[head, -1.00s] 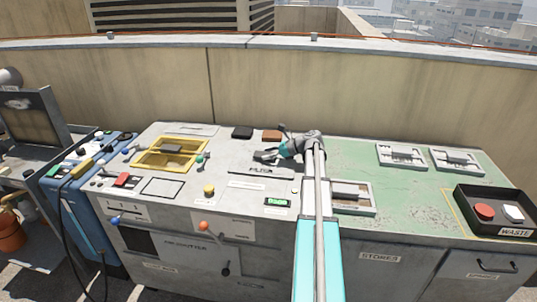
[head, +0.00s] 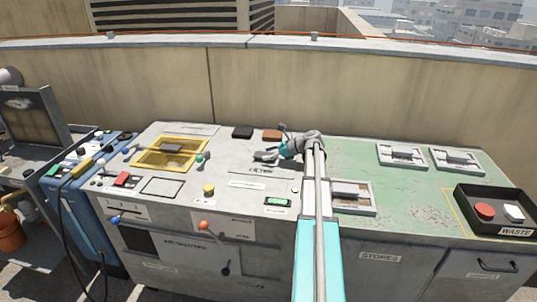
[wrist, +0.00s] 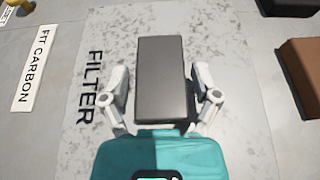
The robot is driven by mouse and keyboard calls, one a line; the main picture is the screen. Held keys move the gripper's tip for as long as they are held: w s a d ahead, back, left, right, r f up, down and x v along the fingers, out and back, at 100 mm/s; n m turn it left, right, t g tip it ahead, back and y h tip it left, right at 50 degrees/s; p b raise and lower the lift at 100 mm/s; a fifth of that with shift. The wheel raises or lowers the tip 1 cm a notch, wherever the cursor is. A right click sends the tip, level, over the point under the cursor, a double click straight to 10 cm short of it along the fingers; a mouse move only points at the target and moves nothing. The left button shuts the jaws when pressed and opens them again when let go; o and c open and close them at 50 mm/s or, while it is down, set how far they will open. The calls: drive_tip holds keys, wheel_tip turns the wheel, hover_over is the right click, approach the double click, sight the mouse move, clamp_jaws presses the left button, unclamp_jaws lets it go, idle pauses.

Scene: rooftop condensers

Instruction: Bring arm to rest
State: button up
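My gripper (head: 274,152) is over the back middle of the grey bench top, with the arm reaching in from the front. In the wrist view my gripper (wrist: 161,78) is open, with one finger on each side of a dark grey block (wrist: 160,85). A gap shows between each finger and the block. The block lies on a pale patch marked FILTER (wrist: 88,85). In the head view the block is small and partly hidden by my gripper.
A black block (head: 243,132) and a brown block (head: 272,135) lie behind my gripper. A yellow-framed recess (head: 150,162) is at left. White frames (head: 402,156) and a black waste tray (head: 507,229) are on the green right side. A parapet wall (head: 270,90) runs behind.

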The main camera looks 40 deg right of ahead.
drive_tip(key=shift+o, duration=0.5)
